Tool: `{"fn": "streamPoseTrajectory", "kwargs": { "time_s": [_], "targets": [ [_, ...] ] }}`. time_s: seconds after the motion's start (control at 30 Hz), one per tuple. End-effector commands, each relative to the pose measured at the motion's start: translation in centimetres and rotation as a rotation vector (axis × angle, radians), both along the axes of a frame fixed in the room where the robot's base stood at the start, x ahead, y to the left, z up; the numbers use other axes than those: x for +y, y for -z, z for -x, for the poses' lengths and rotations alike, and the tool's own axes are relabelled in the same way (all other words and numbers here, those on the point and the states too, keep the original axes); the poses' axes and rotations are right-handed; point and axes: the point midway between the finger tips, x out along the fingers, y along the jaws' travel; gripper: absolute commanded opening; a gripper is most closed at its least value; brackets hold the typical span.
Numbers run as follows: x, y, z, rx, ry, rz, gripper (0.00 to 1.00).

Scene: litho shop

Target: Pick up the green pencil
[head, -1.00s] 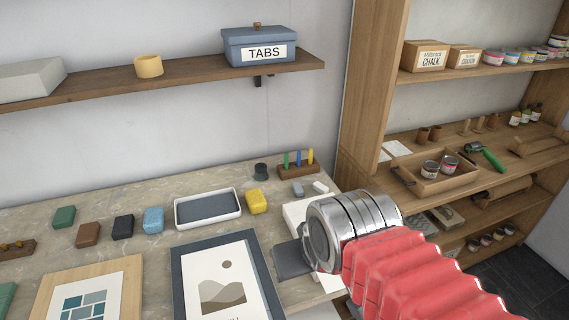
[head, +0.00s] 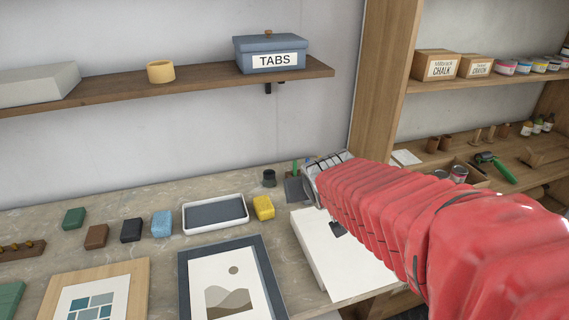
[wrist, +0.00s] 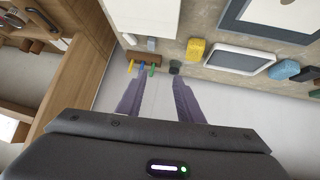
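The green pencil (head: 295,167) stands upright at the back of the bench in the head view, beside my gripper, which hides its lower part and the other pencils. In the wrist view the green pencil (wrist: 152,70) stands in a brown wooden block (wrist: 146,58), next to a blue pencil (wrist: 142,68) and a yellow pencil (wrist: 130,66). My gripper (wrist: 157,82) is open and empty, its two dark fingers spread apart. The green pencil appears between the fingertips' lines, nearer the left finger; I cannot tell how far beyond the tips it is.
A dark cup (head: 269,178) stands left of the pencils. A yellow block (head: 263,208) and a white-rimmed tray (head: 240,224) lie nearby. White paper (head: 340,270) lies under my arm. A wall shelf (head: 200,84) with a blue TABS box (head: 271,54) hangs above.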

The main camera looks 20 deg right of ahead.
Motion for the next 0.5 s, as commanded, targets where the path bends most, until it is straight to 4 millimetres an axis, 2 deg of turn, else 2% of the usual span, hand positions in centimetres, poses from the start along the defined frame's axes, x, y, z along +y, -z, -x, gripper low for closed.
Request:
{"fn": "streamPoseTrajectory", "kwargs": {
  "time_s": [0.2,0.5],
  "targets": [
    [-2.6,1.3,-5.9,-0.089,-0.005,0.018,0.33],
    [-5.7,4.0,-12.8,-0.216,-0.04,0.018,0.33]
  ]
}}
